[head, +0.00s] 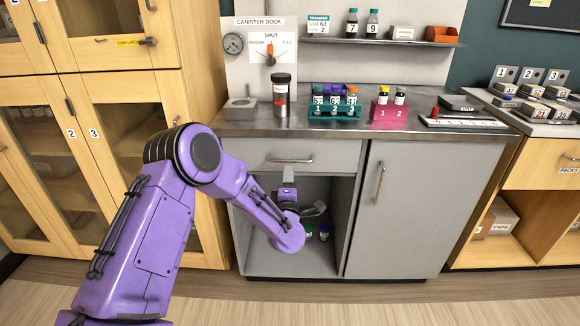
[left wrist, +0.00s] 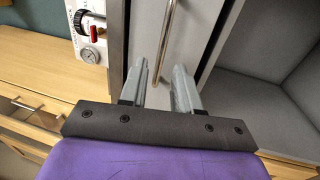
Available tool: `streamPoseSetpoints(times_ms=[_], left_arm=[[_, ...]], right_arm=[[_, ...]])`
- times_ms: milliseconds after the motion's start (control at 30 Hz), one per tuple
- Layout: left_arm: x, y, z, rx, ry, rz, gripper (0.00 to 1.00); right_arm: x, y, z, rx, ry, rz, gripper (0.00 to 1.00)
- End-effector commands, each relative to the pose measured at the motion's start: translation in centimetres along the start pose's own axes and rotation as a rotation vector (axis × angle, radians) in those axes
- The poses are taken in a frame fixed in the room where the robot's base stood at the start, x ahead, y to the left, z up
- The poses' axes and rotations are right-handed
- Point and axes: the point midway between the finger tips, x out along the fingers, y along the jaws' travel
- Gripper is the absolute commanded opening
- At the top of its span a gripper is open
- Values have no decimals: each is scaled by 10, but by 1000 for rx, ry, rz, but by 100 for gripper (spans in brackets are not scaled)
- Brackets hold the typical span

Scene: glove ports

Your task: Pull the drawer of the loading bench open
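The loading bench (head: 490,141) is grey with a steel top. Its drawer (head: 334,153) is at the upper left of the front and looks shut, flush with the frame. The drawer has a horizontal bar handle (head: 290,161). My left gripper (head: 288,173) is just below this handle, reaching up towards it. In the left wrist view the gripper (left wrist: 160,75) is open, its two fingers apart. The handle (left wrist: 164,45) shows beyond and between the fingertips there; I cannot tell whether they touch it. My right gripper is not in view.
Below the drawer is an open cupboard bay (head: 265,256) with small bottles inside. A closed door (head: 400,210) is to its right. A canister (head: 281,88), a teal rack (head: 334,112) and a pink rack (head: 392,111) stand on the bench top. Wooden cabinets (head: 115,61) flank the left.

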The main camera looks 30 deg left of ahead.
Motion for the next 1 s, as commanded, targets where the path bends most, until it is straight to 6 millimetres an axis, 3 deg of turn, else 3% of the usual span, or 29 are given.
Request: streamPoseSetpoints(times_ms=[200, 400, 667, 800, 1000], left_arm=[[49, 0, -1, 5, 2, -2, 32], [72, -2, 0, 6, 0, -5, 32], [75, -2, 0, 7, -2, -6, 32], [75, -2, 0, 7, -2, -6, 0], [74, -2, 1, 7, -3, -6, 0]], right_arm=[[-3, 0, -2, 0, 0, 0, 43], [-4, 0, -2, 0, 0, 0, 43], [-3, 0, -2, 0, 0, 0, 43], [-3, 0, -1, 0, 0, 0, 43], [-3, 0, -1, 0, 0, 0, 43]])
